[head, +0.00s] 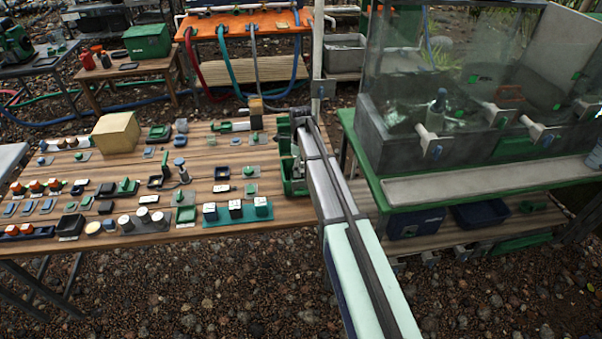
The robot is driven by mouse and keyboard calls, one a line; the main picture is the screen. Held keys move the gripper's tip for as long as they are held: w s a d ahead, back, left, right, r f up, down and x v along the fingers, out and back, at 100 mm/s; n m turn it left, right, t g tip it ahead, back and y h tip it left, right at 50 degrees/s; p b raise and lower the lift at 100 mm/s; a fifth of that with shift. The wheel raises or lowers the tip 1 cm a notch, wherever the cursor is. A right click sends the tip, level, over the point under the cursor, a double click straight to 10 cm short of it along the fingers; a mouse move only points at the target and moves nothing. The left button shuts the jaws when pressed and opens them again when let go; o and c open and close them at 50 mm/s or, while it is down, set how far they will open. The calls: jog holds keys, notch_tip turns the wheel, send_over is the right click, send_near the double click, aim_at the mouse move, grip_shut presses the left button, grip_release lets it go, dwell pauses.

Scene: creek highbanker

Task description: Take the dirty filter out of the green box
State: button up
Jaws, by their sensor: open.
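A green box (291,186) stands at the right end of the wooden table, partly hidden behind my arm. My arm reaches from the lower right up to this end of the table. My gripper (297,160) hangs from the arm's far end, at or just above the green box; it is small and partly covered by the arm. It is open, and I see nothing held in it. The dirty filter cannot be made out; the inside of the box is too small and covered to tell.
The wooden table (215,150) holds many small parts, a tan block (116,133) and a teal tray (237,213) with white-topped pieces. A clear-walled tank (455,75) on a green-edged bench (365,168) stands close on the right. A closed green case (147,40) sits at back left.

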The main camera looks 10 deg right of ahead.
jog(key=shift+f+p, duration=0.5)
jog(key=shift+f, duration=1.25)
jog(key=c, duration=1.3)
jog(key=shift+r, duration=0.2)
